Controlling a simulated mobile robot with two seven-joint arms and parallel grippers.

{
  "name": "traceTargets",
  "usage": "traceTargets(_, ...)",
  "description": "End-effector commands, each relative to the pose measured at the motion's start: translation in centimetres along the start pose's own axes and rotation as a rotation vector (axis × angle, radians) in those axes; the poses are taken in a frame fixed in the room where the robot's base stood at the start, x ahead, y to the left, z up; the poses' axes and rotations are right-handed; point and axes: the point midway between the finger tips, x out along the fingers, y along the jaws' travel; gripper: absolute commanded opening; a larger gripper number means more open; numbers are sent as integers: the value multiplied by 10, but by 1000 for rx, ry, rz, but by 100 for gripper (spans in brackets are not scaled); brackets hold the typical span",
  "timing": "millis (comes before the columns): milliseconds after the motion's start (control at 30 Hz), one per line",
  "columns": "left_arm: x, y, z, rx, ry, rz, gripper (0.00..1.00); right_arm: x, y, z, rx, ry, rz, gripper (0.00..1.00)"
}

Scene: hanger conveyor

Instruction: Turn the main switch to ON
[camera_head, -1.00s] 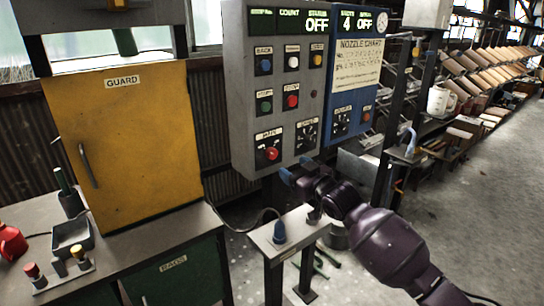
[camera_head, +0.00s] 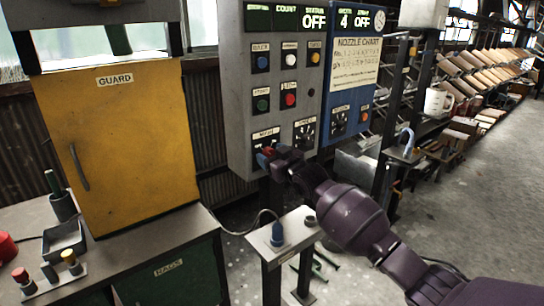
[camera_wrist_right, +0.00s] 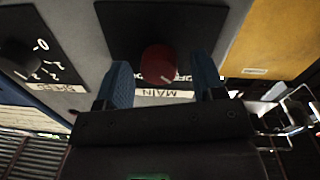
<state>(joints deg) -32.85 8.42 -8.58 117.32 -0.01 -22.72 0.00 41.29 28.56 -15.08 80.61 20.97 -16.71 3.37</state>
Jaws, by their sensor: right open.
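The main switch is a red knob (camera_head: 268,150) on a black plate at the lower left of the grey control panel (camera_head: 240,110). In the head view my right gripper (camera_head: 271,157) is at the knob and hides most of it. In the right wrist view the knob (camera_wrist_right: 159,63) shows between the two blue fingers of my open right gripper (camera_wrist_right: 162,78), with gaps at both sides. The MAIN label appears upside down below it. My left gripper is not in view.
A black SPEED dial (camera_wrist_right: 20,55) is beside the main switch in the wrist view. Several push buttons sit above it on the panel. A small stand with a blue plug (camera_head: 277,235) is below. The yellow guard cabinet (camera_head: 125,140) stands to the left.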

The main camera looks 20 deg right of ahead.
Motion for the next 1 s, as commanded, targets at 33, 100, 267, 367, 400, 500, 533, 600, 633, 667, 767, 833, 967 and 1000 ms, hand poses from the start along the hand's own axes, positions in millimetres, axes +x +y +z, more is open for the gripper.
traceTargets(33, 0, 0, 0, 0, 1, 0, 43, 0, 0, 0, 0, 0, 0, 63)
traceTargets(100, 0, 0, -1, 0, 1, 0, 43, 0, 0, 0, 0, 0, 0, 63)
traceTargets(267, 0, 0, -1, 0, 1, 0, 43, 0, 0, 0, 0, 0, 0, 41)
traceTargets(367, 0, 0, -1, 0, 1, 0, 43, 0, 0, 0, 0, 0, 0, 26)
traceTargets(400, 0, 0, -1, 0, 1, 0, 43, 0, 0, 0, 0, 0, 0, 20)
traceTargets(500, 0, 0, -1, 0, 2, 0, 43, 0, 0, 0, 1, 0, 0, 13)
traceTargets(533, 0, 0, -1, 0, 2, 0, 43, 0, 0, 0, 2, 0, 0, 13)
traceTargets(600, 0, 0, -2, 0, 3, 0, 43, 0, 0, 0, 7, 0, 0, 13)
traceTargets(633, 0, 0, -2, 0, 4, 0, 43, 0, 0, 0, 11, 0, 0, 13)
traceTargets(667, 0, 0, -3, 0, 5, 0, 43, 0, 0, 0, 16, -1, 0, 13)
traceTargets(767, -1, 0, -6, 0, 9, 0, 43, 0, 0, -1, 43, -2, 0, 13)
traceTargets(833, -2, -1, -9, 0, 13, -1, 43, 0, 0, -2, 74, -3, 0, 13)
traceTargets(967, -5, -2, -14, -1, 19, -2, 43, -1, 1, -3, 155, -6, -1, 13)
traceTargets(1000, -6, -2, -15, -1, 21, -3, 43, -1, 1, -4, 186, -7, -1, 13)
